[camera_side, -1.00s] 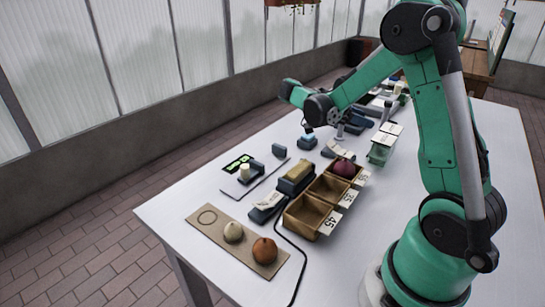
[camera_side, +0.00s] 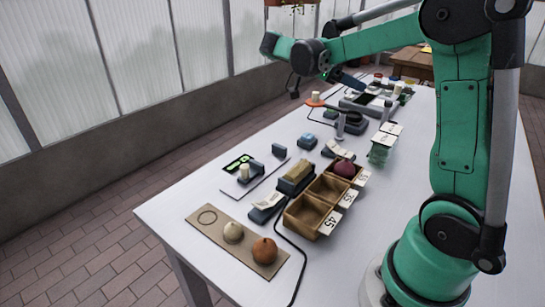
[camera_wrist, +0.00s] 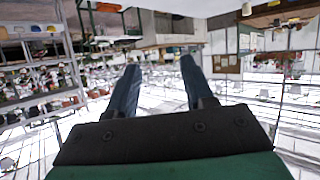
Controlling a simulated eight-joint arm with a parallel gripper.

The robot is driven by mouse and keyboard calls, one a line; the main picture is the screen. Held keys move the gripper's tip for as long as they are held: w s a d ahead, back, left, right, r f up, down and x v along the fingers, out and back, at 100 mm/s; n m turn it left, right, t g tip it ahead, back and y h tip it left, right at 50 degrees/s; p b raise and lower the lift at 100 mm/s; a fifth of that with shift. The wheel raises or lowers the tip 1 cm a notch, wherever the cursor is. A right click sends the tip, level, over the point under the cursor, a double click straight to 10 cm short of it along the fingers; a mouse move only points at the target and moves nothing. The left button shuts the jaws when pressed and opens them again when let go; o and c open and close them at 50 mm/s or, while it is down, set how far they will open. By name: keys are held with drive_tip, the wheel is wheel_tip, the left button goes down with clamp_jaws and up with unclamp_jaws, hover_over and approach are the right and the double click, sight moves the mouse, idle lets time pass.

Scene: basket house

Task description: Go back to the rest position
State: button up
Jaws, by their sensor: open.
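My gripper (camera_wrist: 158,65) is open and empty in the wrist view, its two dark blue fingers spread apart. In the side view my arm is raised, with its wrist held clear above the far part of the white table (camera_side: 180,210). The gripper is partly hidden behind the arm there. The wrist view looks outward at shelves and the room, not down at the table.
Wooden bins (camera_side: 305,213) with number tags stand mid-table; the far one holds a purple bulb (camera_side: 344,168). A brown board (camera_side: 207,228) holds a pale bulb (camera_side: 232,232) and an orange bulb (camera_side: 264,250).

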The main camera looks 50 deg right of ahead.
drive_tip(key=w+a+f+n+t+y, duration=0.1)
drive_tip(key=a+f+n+t+y, duration=0.3)
drive_tip(key=a+n+t, duration=0.4)
drive_tip(key=w+a+f+n+t+y, duration=0.1)
drive_tip(key=a+f+n+t+y, duration=0.3)
drive_tip(key=a+n+t, duration=0.4)
drive_tip(key=a+n+y, duration=0.1)
drive_tip(key=a+n, duration=0.4)
drive_tip(key=n, duration=0.5)
drive_tip(key=shift+w+a+f+y, duration=0.2)
drive_tip(key=shift+w+a+y, duration=0.05)
drive_tip(key=shift+a+y, duration=0.05)
